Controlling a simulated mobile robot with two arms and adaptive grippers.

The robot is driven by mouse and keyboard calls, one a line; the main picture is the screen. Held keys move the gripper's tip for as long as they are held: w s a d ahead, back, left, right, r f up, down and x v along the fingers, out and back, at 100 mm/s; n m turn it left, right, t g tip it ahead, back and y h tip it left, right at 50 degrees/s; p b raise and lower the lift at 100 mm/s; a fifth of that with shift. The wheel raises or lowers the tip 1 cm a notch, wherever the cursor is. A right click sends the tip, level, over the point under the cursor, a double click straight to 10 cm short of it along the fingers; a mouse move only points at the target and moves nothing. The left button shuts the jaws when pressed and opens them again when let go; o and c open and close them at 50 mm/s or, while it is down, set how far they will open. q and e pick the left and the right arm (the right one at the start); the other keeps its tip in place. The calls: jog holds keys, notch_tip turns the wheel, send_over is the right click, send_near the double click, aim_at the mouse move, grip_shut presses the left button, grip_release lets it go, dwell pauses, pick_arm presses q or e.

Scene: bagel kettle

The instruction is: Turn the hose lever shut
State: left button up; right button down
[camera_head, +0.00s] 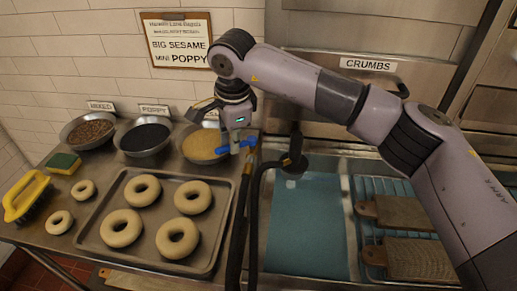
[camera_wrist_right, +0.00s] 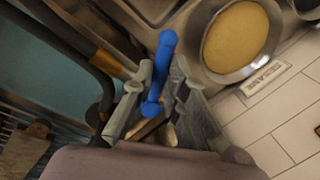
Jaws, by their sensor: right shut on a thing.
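The blue hose lever (camera_head: 243,145) is a short bar with rounded ends, beside the dark hose pipe at the left edge of the sink. My right gripper (camera_head: 236,137) reaches down to it from above. In the right wrist view the lever (camera_wrist_right: 161,72) lies between the two fingers of my right gripper (camera_wrist_right: 162,88), which is shut on it. The dark hose pipe (camera_wrist_right: 95,52) with a brass-coloured section runs beside the fingers. The spray head (camera_head: 293,162) hangs over the sink. My left gripper is in neither view.
The sesame bowl (camera_head: 203,147) sits close to the left of my right gripper. A tray (camera_head: 112,200) with several bagels lies on the counter. The sink (camera_head: 305,235) holds bluish water. A rack with wooden boards (camera_head: 420,258) is at right, below my right arm.

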jog(key=m, duration=0.1)
jog(key=w+m+b, duration=0.1)
jog(key=shift+w+a+m, duration=0.1)
jog(key=shift+a+m, duration=0.2)
jog(key=shift+m, duration=0.1)
jog(key=shift+w+m+h+b, duration=0.15)
jog(key=shift+w+m+h, duration=0.25)
jog(key=shift+m, duration=0.55)
jog(key=shift+w+m+h+b, duration=0.2)
jog(key=shift+w+m, duration=0.25)
jog(key=shift+m, duration=0.5)
jog(key=c, duration=1.6)
grip_release()
jog(key=r, duration=0.4)
jog(key=s+r, duration=0.1)
jog(key=r, duration=0.3)
jog(key=s+r, duration=0.1)
jog(key=r, duration=0.2)
jog(key=shift+s+a+r, duration=0.15)
jog(key=shift+a+r, duration=0.05)
jog(key=shift+r, duration=0.2)
